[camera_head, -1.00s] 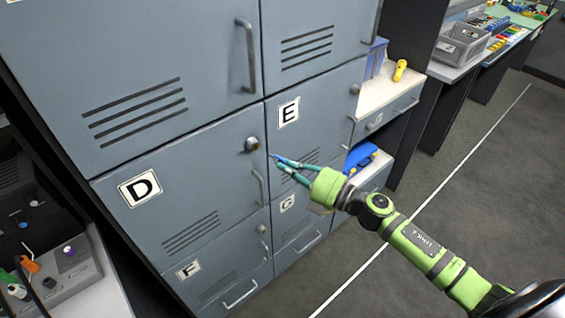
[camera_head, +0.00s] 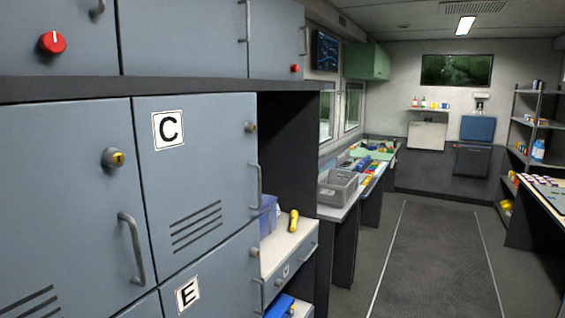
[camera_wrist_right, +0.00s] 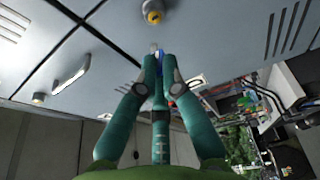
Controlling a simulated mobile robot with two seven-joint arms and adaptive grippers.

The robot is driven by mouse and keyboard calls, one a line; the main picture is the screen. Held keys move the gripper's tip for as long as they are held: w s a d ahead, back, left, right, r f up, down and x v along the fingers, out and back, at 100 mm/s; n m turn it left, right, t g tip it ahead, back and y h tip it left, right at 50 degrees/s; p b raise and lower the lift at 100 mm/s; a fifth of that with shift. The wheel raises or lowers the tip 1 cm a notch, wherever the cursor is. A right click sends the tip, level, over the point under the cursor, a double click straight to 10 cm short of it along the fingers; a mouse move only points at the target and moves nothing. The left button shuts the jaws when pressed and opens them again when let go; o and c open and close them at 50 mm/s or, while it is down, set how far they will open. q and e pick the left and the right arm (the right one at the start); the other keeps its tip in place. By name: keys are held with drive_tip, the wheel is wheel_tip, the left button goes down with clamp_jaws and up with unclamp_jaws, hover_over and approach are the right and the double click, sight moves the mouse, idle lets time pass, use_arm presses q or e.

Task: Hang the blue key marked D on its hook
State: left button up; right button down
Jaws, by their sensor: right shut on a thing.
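In the right wrist view my right gripper (camera_wrist_right: 155,62) is shut on a small blue piece, the blue key (camera_wrist_right: 158,58), with a grey tip sticking out ahead of the fingers. Most of the key is hidden between the fingers, and its letter does not show. A round lock with a yellow centre (camera_wrist_right: 153,13) sits on the locker face just beyond the tip, apart from it. Neither gripper shows in the head view. I cannot make out a key hook in either view.
Grey lockers marked C (camera_head: 168,130) and E (camera_head: 188,294) fill the left, with protruding handles (camera_head: 131,248). A yellow flashlight (camera_head: 293,220) stands on a low counter. A grey crate (camera_head: 338,187) is on the bench behind. The aisle floor (camera_head: 435,255) is clear.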

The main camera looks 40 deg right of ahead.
drive_tip(key=shift+a, duration=0.1)
idle(0.5)
drive_tip(key=s+a+f+m+t+h+b, duration=0.1)
drive_tip(key=s+a+m+t+h, duration=0.15)
drive_tip(key=s+a, duration=0.25)
drive_tip(key=s+d+r+m+t+h+b, duration=0.1)
drive_tip(key=s+d+r+m+h, duration=0.1)
drive_tip(key=s+m+h, duration=0.3)
drive_tip(key=shift+s+d+h, duration=0.6)
drive_tip(key=shift+s+h, duration=0.5)
drive_tip(key=shift+h, duration=0.55)
drive_tip(key=shift+a, duration=0.15)
